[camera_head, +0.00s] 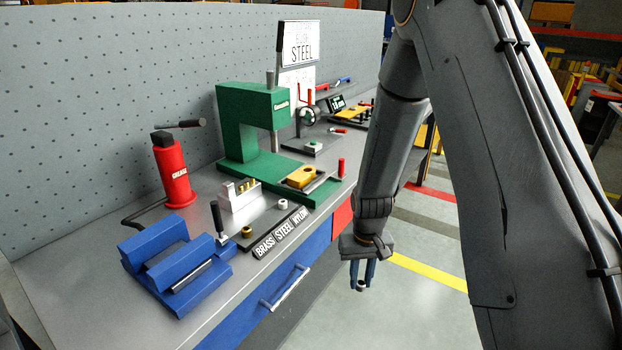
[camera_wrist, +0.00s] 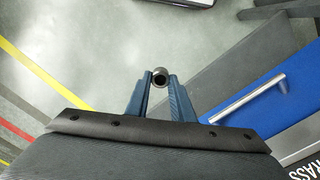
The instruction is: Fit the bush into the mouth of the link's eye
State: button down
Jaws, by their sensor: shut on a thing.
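My gripper (camera_head: 362,272) hangs in front of the bench, over the floor, with its blue fingers pointing down. It is shut on a dark grey, metallic bush (camera_wrist: 160,76), which shows as a short hollow ring between the fingertips in the wrist view. The bush also shows small and dark in the head view (camera_head: 361,286). The yellow link (camera_head: 296,180) lies on the base of the green press, with a dark round eye near its far end. The link is well to the left of my gripper and farther back. The link does not show in the wrist view.
A brass bush (camera_head: 247,232) and a pale bush (camera_head: 283,204) stand behind the BRASS, STEEL, NYLON label (camera_head: 281,233). A blue vise-like block (camera_head: 165,258) and a red grease can (camera_head: 172,172) are at left. A sign reads STEEL (camera_head: 300,52).

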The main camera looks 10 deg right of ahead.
aim_at(308, 171)
jog(key=z, duration=1.65)
jog(key=i, duration=1.3)
jog(key=u, duration=1.6)
